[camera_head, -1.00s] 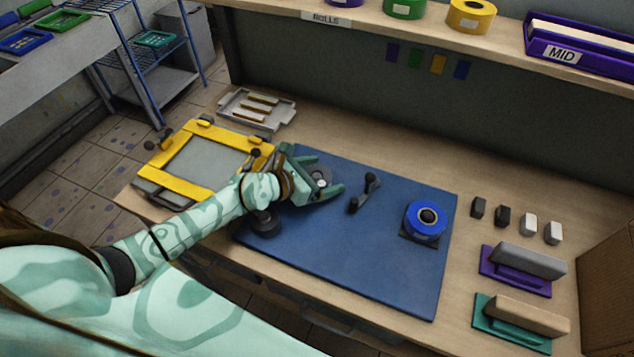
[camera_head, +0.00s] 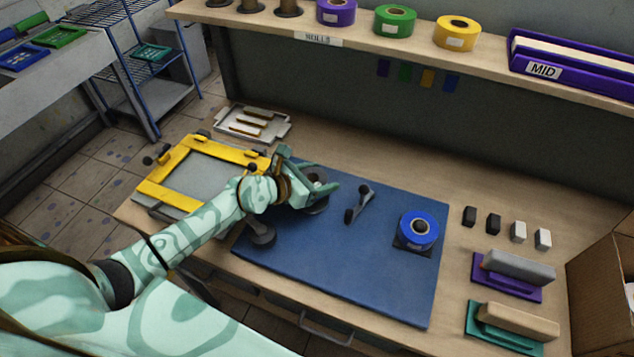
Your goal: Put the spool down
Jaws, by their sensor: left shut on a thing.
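A dark, round spool (camera_head: 316,176) is between the fingers of my left gripper (camera_head: 322,190), over the far left part of the blue mat (camera_head: 340,255). My left gripper is shut on the spool, and its fingers and hand hide part of it. I cannot tell whether the spool touches anything beneath it. My right gripper is not in view.
A blue roll (camera_head: 418,228) sits on a dark holder at the mat's right. A black handle (camera_head: 358,203) stands mid-mat. A yellow frame (camera_head: 170,190) lies left. Several brown spools (camera_head: 288,8) and coloured rolls (camera_head: 395,20) stand on the shelf (camera_head: 350,48). The front mat is clear.

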